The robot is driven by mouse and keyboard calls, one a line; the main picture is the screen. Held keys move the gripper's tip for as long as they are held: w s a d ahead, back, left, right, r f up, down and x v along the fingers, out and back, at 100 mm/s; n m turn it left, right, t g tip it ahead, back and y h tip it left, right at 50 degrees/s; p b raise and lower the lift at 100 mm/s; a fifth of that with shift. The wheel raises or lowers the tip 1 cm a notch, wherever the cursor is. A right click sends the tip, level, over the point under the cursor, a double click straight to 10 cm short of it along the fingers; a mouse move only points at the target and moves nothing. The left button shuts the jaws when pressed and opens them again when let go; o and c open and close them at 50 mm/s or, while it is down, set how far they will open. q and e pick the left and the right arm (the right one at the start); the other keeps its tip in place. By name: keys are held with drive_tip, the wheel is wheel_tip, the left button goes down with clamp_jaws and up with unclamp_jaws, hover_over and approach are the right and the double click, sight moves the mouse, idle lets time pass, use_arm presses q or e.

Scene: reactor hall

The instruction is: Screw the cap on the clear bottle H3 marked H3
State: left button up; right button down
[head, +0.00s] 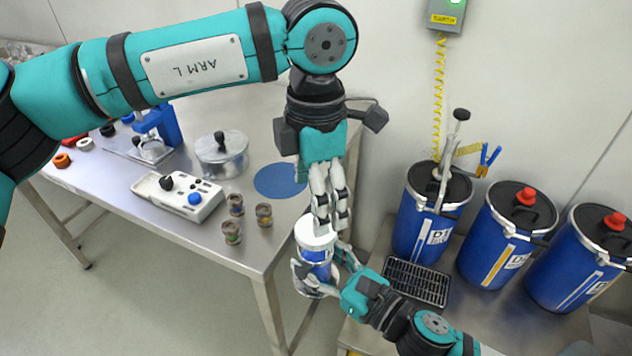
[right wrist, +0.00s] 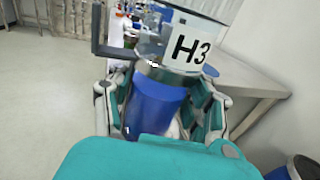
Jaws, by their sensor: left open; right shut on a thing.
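The clear bottle H3 (head: 318,256) has a white round top and a blue band or content below it. In the right wrist view the bottle (right wrist: 160,103) shows a black H3 on a white label above a blue part. My right gripper (head: 327,272) is shut around the bottle's body and holds it beside the table corner. My left gripper (head: 330,222) is open and points down, its fingertips right at the white top. I cannot tell whether they touch it. Whether the white top is a separate cap is unclear.
The steel table (head: 240,255) carries small brown jars (head: 264,214), a white control box (head: 178,197), a lidded metal pot (head: 221,154) and a blue disc (head: 280,181). Blue drums (head: 500,235) and a black grate (head: 417,281) stand at right.

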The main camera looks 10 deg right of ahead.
use_arm(q)
drive_tip(key=n, duration=0.7)
drive_tip(key=shift+r+n, duration=0.25)
drive_tip(key=shift+n, duration=0.05)
drive_tip(key=n, duration=0.4)
drive_tip(key=shift+r, duration=0.15)
drive_tip(key=n, duration=0.5)
drive_tip(key=shift+w+d+r, duration=0.1)
drive_tip(key=n, duration=0.5)
drive_tip(key=shift+r+n, duration=0.15)
drive_tip(key=shift+n, duration=0.15)
hover_over(314, 260)
drive_tip(key=w, duration=0.3)
drive_tip(key=shift+s+d+f, duration=0.1)
drive_tip(key=shift+d+f, duration=0.1)
drive_tip(key=shift+f, duration=1.8)
drive_tip(key=shift+d+f, duration=0.15)
drive_tip(key=shift+f, duration=1.85)
